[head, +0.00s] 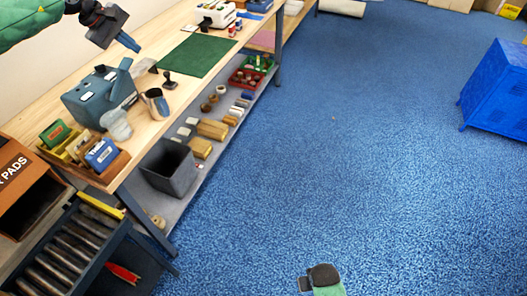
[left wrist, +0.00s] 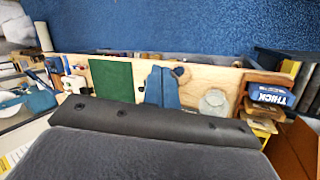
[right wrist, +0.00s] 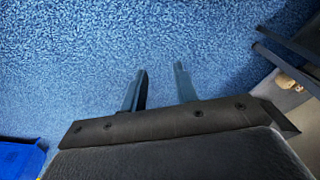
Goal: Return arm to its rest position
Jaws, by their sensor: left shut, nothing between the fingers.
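My left gripper (head: 128,42) hangs at the upper left of the head view, above the workbench (head: 158,93), at the end of my green arm. Its blue fingers are together with nothing between them; they also show in the left wrist view (left wrist: 162,72), with the bench top behind them. My right gripper (right wrist: 160,70) shows in the right wrist view with its two fingers apart. Only blue floor shows between them, and the gripper is empty. In the head view, only a small green and dark part of my body shows at the bottom edge; the right fingers are not visible there.
A roller conveyor (head: 68,245) is at lower left. A blue cabinet (head: 495,88) stands right; the floor between is clear.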

